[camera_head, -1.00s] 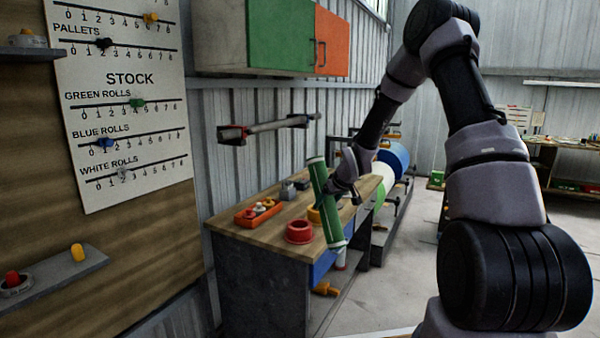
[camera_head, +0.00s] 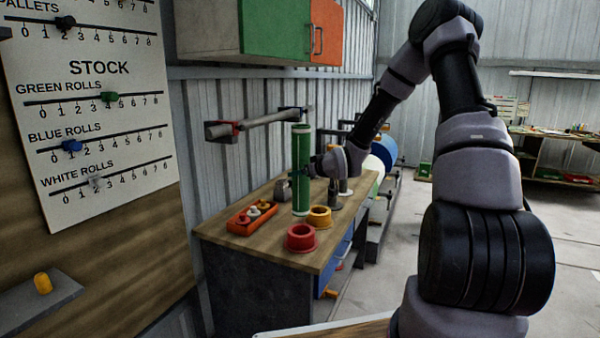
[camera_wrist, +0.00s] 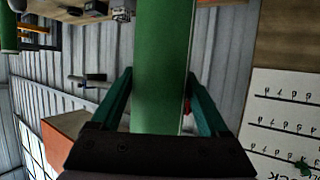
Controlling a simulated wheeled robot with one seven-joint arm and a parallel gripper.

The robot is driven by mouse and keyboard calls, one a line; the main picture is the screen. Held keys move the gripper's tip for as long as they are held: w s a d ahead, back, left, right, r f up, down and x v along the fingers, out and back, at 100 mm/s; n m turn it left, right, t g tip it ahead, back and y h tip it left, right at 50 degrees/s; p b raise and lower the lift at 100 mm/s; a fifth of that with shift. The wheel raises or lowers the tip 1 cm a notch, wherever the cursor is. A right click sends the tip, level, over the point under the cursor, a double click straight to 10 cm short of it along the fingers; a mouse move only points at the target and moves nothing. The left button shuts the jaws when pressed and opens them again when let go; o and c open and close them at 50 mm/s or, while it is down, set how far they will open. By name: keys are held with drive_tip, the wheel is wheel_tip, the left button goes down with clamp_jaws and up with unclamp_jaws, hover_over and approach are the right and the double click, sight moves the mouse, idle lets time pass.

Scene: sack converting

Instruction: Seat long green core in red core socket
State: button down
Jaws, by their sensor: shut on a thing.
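The long green core (camera_head: 301,170) is upright in the head view, with its lower end over the workbench, behind the red core socket. My gripper (camera_head: 315,168) is shut on the core from the right side; in the wrist view its two fingers (camera_wrist: 160,100) lie on either side of the green core (camera_wrist: 160,60). The red core socket (camera_head: 301,245) stands on the bench near the front edge and looks empty. I cannot tell exactly how far the core's lower end is above the bench top.
A yellow ring socket (camera_head: 319,222) stands right behind the red one on the workbench (camera_head: 255,258). An orange tray (camera_head: 240,228) with small knobs lies to the left. A grey metal block (camera_head: 282,192) stands behind.

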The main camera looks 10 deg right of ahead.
drive_tip(key=shift+r, duration=0.1)
hover_over(306, 205)
drive_tip(key=w, duration=0.2)
drive_tip(key=shift+w+a+f, duration=0.1)
drive_tip(key=shift+a+f, duration=0.15)
drive_tip(key=shift+f, duration=1.2)
drive_tip(key=shift+w+a+f, duration=0.1)
drive_tip(key=shift+a+f, duration=0.1)
drive_tip(key=shift+f, duration=4.8)
unclamp_jaws()
drive_tip(key=shift+s, duration=0.1)
drive_tip(key=v, duration=1)
drive_tip(key=shift+s+r, duration=0.2)
drive_tip(key=shift+s, duration=0.1)
drive_tip(key=shift+d, duration=0.1)
